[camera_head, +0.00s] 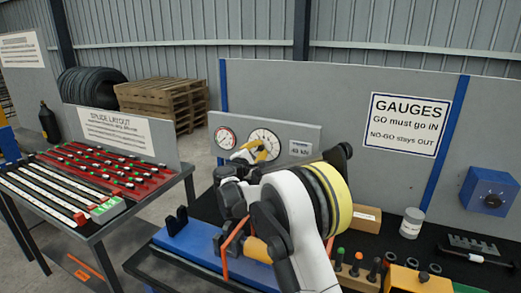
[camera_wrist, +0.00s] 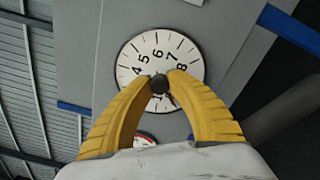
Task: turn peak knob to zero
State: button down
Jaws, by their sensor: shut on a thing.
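The large white dial gauge (camera_head: 263,135) is on a grey panel (camera_head: 308,134) at the back. In the wrist view its face (camera_wrist: 142,48) shows upside down or turned, with numbers 4 to 8 readable along the top. The small dark peak knob (camera_wrist: 160,84) is at the dial's centre. My gripper (camera_wrist: 160,82) has its two yellow curved fingers closed on the knob, one on each side. In the head view my gripper (camera_head: 250,154) is in front of the dial's lower part and hides the knob. The needle and the zero mark are not clear.
A smaller gauge (camera_head: 225,137) with red markings is left of the dial, and a white label plate (camera_head: 300,148) is right of it.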

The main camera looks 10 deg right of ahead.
jog(key=shift+a, duration=0.1)
dwell(0.5)
jog(key=c, duration=1.3)
grip_release()
jog(key=shift+o, duration=0.2)
jog(key=v, duration=1.2)
